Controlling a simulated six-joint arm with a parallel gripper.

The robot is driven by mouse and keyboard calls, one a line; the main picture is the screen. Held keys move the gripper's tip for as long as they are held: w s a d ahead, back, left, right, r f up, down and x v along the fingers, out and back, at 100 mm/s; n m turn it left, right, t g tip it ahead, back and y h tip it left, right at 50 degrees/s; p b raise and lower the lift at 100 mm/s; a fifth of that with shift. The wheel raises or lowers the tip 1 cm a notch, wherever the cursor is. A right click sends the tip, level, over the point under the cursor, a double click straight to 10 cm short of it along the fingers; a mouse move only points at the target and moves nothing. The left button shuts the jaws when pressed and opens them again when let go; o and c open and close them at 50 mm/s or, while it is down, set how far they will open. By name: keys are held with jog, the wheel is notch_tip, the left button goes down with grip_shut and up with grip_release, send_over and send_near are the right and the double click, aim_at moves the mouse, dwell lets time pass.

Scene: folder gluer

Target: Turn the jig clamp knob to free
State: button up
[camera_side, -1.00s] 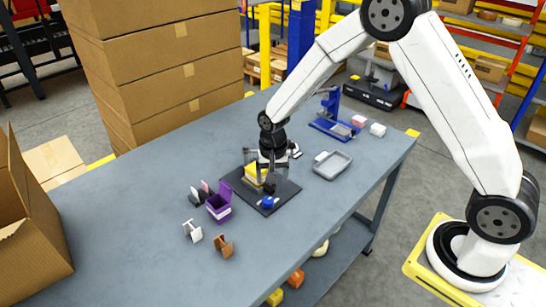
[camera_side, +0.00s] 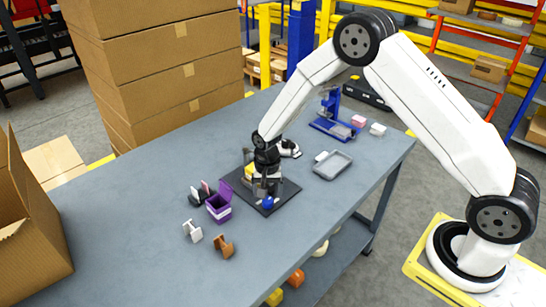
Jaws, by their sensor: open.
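The jig is a dark flat plate (camera_side: 286,191) on the grey-blue table, with a yellow block (camera_side: 249,171) on it. A blue knob (camera_side: 268,203) sits at the plate's front edge; I take it to be the clamp knob. My gripper (camera_side: 266,192) points down over the front of the plate, just above and behind the blue knob. Its fingers are open, and nothing shows held between them. I cannot tell whether the fingers touch the knob. My gripper hides part of the plate and of the yellow block.
A purple open box (camera_side: 219,207) stands left of the plate, with white (camera_side: 192,230) and brown (camera_side: 222,246) pieces in front. A grey tray (camera_side: 332,165) lies to the right. A blue press-like device (camera_side: 333,118) stands behind it.

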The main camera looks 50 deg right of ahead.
aim_at(268, 200)
jog(key=shift+f, duration=2)
grip_shut()
